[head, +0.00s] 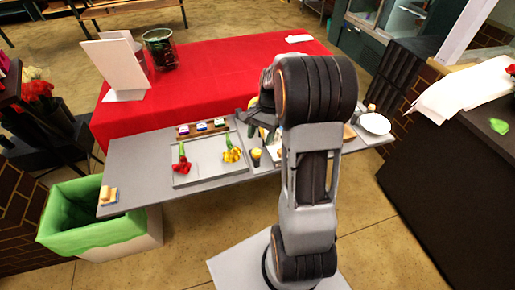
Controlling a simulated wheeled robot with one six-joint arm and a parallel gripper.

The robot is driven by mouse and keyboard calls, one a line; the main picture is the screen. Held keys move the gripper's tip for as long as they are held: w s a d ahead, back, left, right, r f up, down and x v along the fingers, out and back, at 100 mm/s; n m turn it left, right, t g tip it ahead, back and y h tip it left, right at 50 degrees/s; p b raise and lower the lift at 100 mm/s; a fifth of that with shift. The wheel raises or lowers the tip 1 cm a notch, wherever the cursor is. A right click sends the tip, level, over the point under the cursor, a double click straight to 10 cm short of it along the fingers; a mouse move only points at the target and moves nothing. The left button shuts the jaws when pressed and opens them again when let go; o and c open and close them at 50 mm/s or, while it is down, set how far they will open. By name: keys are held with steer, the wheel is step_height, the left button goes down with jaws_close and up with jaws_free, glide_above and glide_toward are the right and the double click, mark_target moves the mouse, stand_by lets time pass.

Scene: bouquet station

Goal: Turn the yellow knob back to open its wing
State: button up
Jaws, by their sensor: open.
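A small yellow-topped piece on a dark base (256,156), which looks like the yellow knob, stands on the grey table (135,187) just right of the tray. My gripper (251,122) is open above and behind it, apart from it in the picture. A pale object with a yellow patch (266,134) shows partly behind my gripper. My arm hides most of it, so I cannot tell whether it is the wing or how it stands.
A grey tray (207,174) holds red flowers (181,164) and yellow flowers (232,152). Several small boxes (201,127) stand behind it. A green-lined bin (85,215) stands at the left.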

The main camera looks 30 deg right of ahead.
mark_target(257, 150)
steer(key=shift+x, duration=2.65)
steer(key=shift+c, duration=0.2)
steer(key=c, duration=0.9)
